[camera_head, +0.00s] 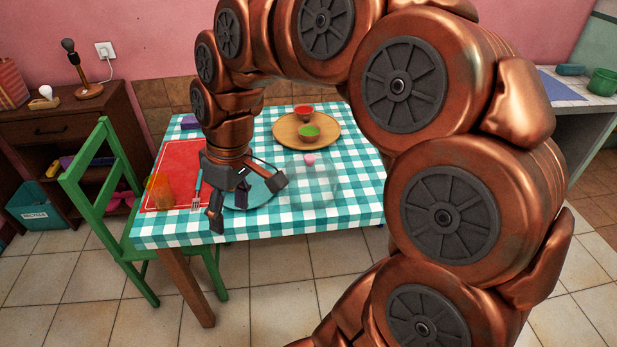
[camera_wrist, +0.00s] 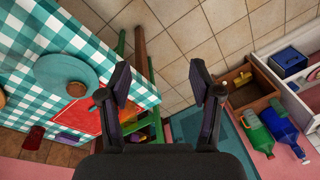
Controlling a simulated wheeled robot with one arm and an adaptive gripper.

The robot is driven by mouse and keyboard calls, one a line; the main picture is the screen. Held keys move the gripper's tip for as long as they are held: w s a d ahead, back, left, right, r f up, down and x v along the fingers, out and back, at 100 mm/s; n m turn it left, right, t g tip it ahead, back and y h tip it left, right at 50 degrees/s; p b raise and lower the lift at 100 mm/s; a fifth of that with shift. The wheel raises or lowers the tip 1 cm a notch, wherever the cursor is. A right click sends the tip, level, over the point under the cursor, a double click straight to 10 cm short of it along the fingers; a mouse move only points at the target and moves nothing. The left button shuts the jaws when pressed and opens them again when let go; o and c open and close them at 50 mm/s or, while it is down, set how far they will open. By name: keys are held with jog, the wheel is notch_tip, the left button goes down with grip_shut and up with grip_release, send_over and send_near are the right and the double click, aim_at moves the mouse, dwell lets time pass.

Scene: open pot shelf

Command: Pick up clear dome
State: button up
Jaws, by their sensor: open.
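The clear dome (camera_head: 312,184) is see-through with a pink knob on top. In the head view it stands on the checked tablecloth, right of the teal plate (camera_head: 258,192). My gripper (camera_head: 244,202) is open and empty, over the table's front part, left of the dome and apart from it. The teal plate (camera_wrist: 66,74) shows there at the left; I cannot make out the dome in that view.
A red placemat (camera_head: 172,160), fork (camera_head: 197,190) and orange glass (camera_head: 161,190) are at the left. A green chair (camera_head: 92,190) stands by the table's left side.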

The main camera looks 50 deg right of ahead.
jog(key=w+d+t+b, duration=0.1)
jog(key=w+d, duration=0.5)
jog(key=w, duration=0.1)
jog(key=t+b, duration=0.3)
send_over(309, 157)
jog(key=s, duration=0.1)
jog(key=f, duration=0.6)
jog(key=d+f, duration=0.1)
jog(key=f, duration=0.2)
jog(key=shift+s+f, duration=0.1)
jog(key=shift+s+p+x, duration=0.2)
jog(key=shift+p+x, duration=0.25)
jog(key=shift+x, duration=0.95)
jog(key=shift+s+p+x, duration=0.2)
jog(key=shift+p+x, duration=0.25)
jog(key=shift+x, duration=0.9)
jog(key=shift+f, duration=0.2)
jog(key=shift+c, duration=0.3)
grip_shut()
